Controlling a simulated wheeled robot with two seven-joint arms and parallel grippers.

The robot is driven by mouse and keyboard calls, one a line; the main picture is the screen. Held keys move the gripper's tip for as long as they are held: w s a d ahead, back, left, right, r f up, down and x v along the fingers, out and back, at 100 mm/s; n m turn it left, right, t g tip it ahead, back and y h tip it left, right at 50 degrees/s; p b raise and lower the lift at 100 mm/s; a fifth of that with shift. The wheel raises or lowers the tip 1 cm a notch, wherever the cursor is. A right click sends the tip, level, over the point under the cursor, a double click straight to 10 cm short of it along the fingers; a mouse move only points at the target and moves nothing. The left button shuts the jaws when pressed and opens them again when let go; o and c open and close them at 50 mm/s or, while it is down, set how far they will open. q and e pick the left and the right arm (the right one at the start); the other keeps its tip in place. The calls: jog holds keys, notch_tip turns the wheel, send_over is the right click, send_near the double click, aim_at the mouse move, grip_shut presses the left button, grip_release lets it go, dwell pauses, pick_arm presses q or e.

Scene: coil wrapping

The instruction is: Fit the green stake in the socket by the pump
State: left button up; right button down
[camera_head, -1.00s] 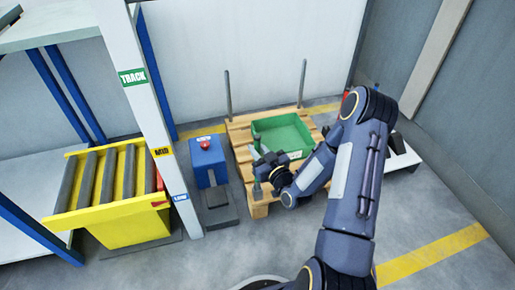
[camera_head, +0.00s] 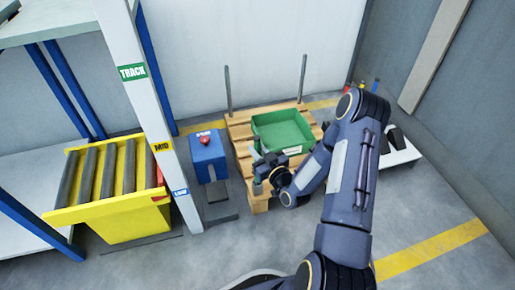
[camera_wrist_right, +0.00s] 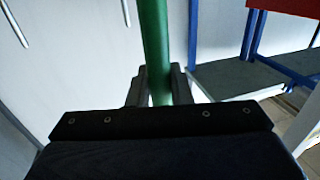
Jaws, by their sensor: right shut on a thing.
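The green stake (camera_head: 257,176) stands roughly upright at the front left corner of the wooden pallet (camera_head: 240,133), on the side near the blue pump (camera_head: 208,159). My right gripper (camera_head: 263,170) is shut on the stake. In the right wrist view the stake (camera_wrist_right: 153,40) runs up from between the two dark fingers (camera_wrist_right: 158,88). The socket at that corner is not clearly visible, and I cannot tell whether the stake's lower end is inside it. My left gripper is out of view.
A green crate (camera_head: 260,122) sits on the pallet, with grey stakes (camera_head: 228,90) and (camera_head: 304,78) at its back corners. A white post (camera_head: 150,105) and a yellow roller stand (camera_head: 115,225) are at the left. A white tray (camera_head: 402,157) lies right of the pallet.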

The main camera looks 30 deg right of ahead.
jog(key=shift+f, duration=0.95)
jog(key=c, duration=1.2)
grip_release()
jog(key=shift+c, duration=0.2)
jog(key=s+p, duration=0.2)
jog(key=s, duration=0.5)
jog(key=shift+s, duration=0.4)
jog(key=shift+d, duration=0.1)
